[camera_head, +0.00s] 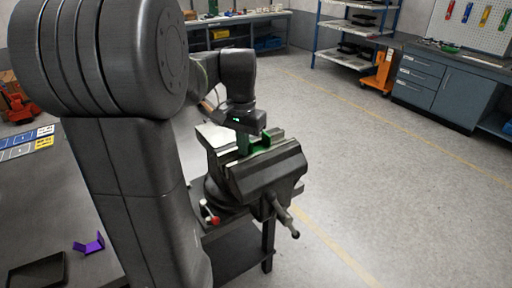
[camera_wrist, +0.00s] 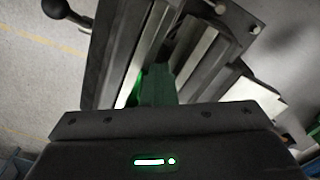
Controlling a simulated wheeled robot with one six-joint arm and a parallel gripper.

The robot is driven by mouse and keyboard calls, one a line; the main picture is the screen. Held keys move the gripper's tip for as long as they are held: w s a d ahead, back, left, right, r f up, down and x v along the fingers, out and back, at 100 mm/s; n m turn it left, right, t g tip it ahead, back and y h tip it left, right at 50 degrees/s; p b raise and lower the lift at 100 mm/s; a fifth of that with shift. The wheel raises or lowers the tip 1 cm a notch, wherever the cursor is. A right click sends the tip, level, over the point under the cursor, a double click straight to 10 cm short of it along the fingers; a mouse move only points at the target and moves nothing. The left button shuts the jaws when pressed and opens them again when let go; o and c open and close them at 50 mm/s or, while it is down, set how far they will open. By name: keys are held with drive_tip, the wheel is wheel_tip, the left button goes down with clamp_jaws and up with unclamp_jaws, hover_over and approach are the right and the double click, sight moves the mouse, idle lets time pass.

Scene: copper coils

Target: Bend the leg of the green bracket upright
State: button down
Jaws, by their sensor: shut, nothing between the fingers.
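The green bracket (camera_head: 260,146) sits at the jaws of the dark bench vise (camera_head: 262,172). In the head view, green shows just below my gripper and along the jaw top, with an upright part to the right. My gripper (camera_head: 244,126) is shut, with nothing held, right above the bracket's left part. I cannot tell whether the gripper touches the bracket, nor the leg's exact angle.
The vise handle (camera_head: 285,219) sticks out at the front. A red-tipped item (camera_head: 212,217) is by the vise base. A purple bracket (camera_head: 90,244) and a dark tray (camera_head: 37,271) lie on the table at left. Open floor is to the right, with shelves and cabinets behind.

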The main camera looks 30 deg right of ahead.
wheel_tip(320, 180, up, 7)
drive_tip(key=a+p, duration=0.1)
drive_tip(key=p, duration=0.5)
idle(0.7)
drive_tip(key=shift+a+f, duration=0.1)
wheel_tip(320, 180, down, 7)
drive_tip(key=b, duration=0.6)
idle(0.3)
